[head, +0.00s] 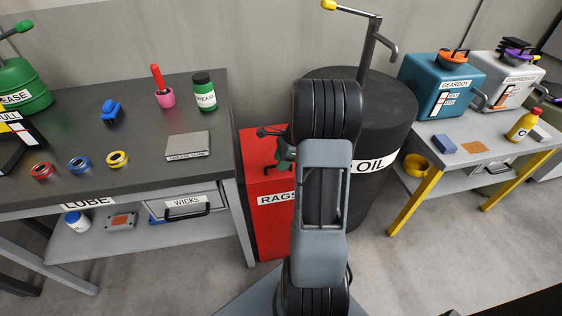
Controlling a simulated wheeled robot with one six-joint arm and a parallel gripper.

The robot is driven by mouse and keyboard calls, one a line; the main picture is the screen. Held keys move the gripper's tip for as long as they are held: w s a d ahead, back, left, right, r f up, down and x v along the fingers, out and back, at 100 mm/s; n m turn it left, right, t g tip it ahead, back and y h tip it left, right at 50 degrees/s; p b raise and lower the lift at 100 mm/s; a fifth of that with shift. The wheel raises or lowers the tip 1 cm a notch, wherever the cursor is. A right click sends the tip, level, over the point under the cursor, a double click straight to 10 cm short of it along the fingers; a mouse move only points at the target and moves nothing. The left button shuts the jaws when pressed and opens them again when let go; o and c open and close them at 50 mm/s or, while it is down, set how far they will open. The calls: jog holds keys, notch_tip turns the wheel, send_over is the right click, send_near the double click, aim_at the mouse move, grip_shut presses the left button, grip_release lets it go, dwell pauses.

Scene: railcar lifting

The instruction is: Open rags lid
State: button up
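The red rags bin (268,222) stands on the floor between the lube bench and the oil drum, with a white RAGS label on its front. Its red top (256,148) shows only at the left; my arm hides the right side of the bin. The lid looks closed from what shows. My gripper (270,150) appears as dark, partly hidden parts over the bin's top, left of my arm. Its fingers are too small and covered to tell whether they are open or touch the lid.
The lube bench (140,140) is close on the left, with a wicks drawer (186,207) below. The black oil drum (385,125) with a pump stands close on the right. A gearbox table (430,168) is farther right. Floor is clear between drum and table.

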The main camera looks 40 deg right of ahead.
jog(key=shift+a+f, duration=0.1)
jog(key=shift+f, duration=0.1)
jog(key=shift+c, duration=0.4)
grip_shut()
